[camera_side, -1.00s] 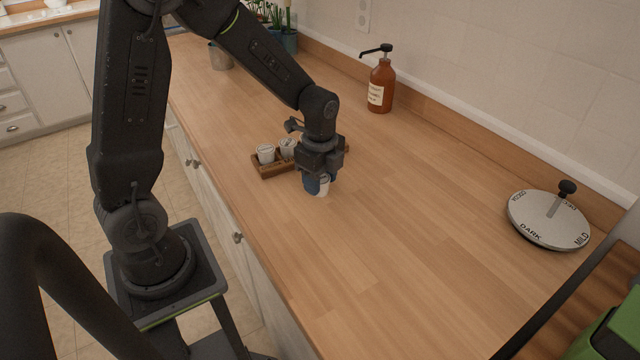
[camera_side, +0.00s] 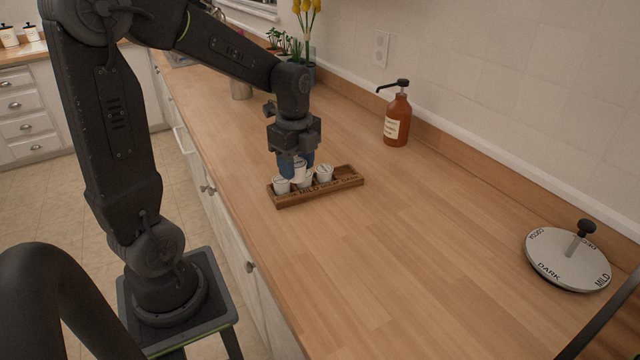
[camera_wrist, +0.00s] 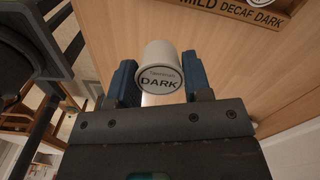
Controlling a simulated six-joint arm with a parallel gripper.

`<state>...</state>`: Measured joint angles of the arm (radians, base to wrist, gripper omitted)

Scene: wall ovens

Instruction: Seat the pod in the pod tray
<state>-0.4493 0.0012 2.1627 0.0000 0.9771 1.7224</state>
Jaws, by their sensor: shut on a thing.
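My gripper (camera_side: 297,164) is shut on a white pod, its blue fingers on either side. In the wrist view the held pod (camera_wrist: 161,64) shows a round label reading DARK. The wooden pod tray (camera_side: 345,183) lies on the counter, with several slots and words along its front wall. In the side view the gripper and pod overlap the tray's left half, with the pod raised. In the wrist view the tray (camera_wrist: 225,10) reads MILD DECAF DARK.
A brown pump bottle (camera_side: 397,120) stands by the back wall. A round labelled dial plate (camera_side: 567,262) with a black knob lies at the right. Plants and a metal cup (camera_side: 241,88) stand at the far end.

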